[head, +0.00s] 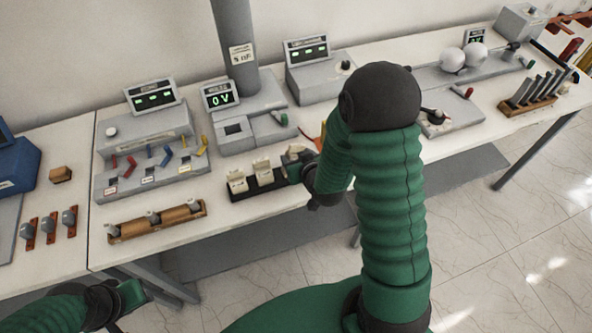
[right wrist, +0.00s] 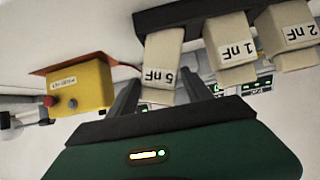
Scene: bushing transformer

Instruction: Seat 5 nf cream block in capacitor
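The cream 5 nF block (right wrist: 162,60) stands in the dark rack (right wrist: 200,12) at the end of a row, seen upside down in the right wrist view. My right gripper (right wrist: 158,92) is open, with one finger on each side of this block and small gaps visible. In the head view my right gripper (head: 297,166) is at the right end of the rack (head: 262,190) and largely hides the block there. A grey unit with a 0 V display (head: 221,98) and a square recess, likely the capacitor, stands behind the rack. My left gripper (head: 128,297) is low at left.
Cream blocks marked 1 nF (right wrist: 232,50) and 2 nF (right wrist: 292,30) stand beside the 5 nF block. A yellow box (right wrist: 80,88) with a red button is nearby. A wooden rack (head: 155,222) with grey-topped pieces lies left, near the table's front edge.

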